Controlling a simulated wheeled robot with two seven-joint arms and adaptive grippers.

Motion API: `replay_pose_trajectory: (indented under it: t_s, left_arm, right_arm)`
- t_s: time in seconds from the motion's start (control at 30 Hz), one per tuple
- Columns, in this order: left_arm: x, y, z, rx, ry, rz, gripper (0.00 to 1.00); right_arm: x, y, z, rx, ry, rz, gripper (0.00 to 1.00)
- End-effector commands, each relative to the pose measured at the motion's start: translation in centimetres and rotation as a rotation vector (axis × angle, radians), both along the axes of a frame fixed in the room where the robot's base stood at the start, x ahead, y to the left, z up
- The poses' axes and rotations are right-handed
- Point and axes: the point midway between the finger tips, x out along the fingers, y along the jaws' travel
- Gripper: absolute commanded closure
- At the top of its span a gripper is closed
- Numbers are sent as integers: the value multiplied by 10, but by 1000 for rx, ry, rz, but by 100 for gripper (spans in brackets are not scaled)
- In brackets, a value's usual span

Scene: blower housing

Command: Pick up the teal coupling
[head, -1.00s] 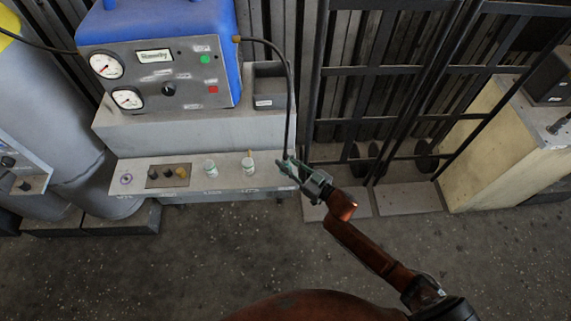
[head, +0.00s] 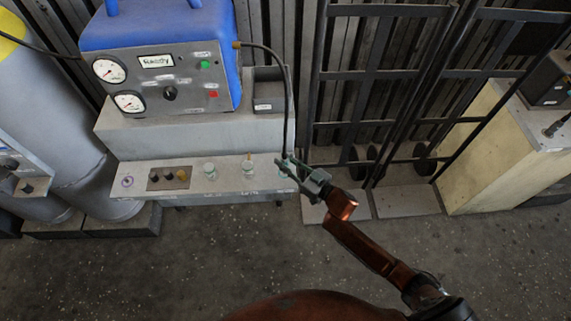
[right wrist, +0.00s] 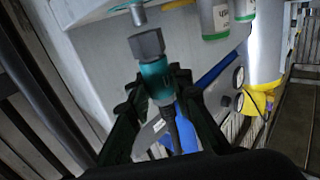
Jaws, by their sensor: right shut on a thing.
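The teal coupling (right wrist: 155,80) hangs on the end of a dark hose, with a grey hex nut at its far end in the right wrist view. My right gripper (right wrist: 157,95) is shut on it, one finger on each side. In the head view my right gripper (head: 288,166) is at the right end of the grey bench's front ledge and mostly hides the coupling. A metal stub (right wrist: 137,14) shows just beyond the nut; I cannot tell whether they touch. My left gripper is not in view.
The grey bench (head: 190,140) carries a blue machine (head: 160,40) with two gauges and a "Ready" display. Small capped bottles (head: 210,171) stand on the ledge left of my gripper. Black hand trucks (head: 390,120) stand to the right. The floor in front is clear.

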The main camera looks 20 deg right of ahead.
Motion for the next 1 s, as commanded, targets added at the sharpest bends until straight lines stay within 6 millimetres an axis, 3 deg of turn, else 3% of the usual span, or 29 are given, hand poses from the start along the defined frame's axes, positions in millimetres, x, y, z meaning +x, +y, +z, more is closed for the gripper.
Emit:
replay_pose_trajectory:
  t_s: [0.03, 0.4, 0.67, 0.8, 1.0]
  left_arm:
    - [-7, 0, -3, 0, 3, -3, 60]
    - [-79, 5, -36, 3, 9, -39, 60]
    - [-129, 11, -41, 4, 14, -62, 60]
    - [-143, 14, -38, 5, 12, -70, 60]
    - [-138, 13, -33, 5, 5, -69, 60]
  right_arm:
    - [-2, 0, 13, -1, -5, 1, 100]
    - [-49, 8, 70, 2, -7, 1, 100]
    - [-96, 16, 89, 1, -3, 0, 100]
    - [-119, 21, 99, 2, -2, 0, 100]
    - [-135, 24, 104, 1, -2, 0, 100]
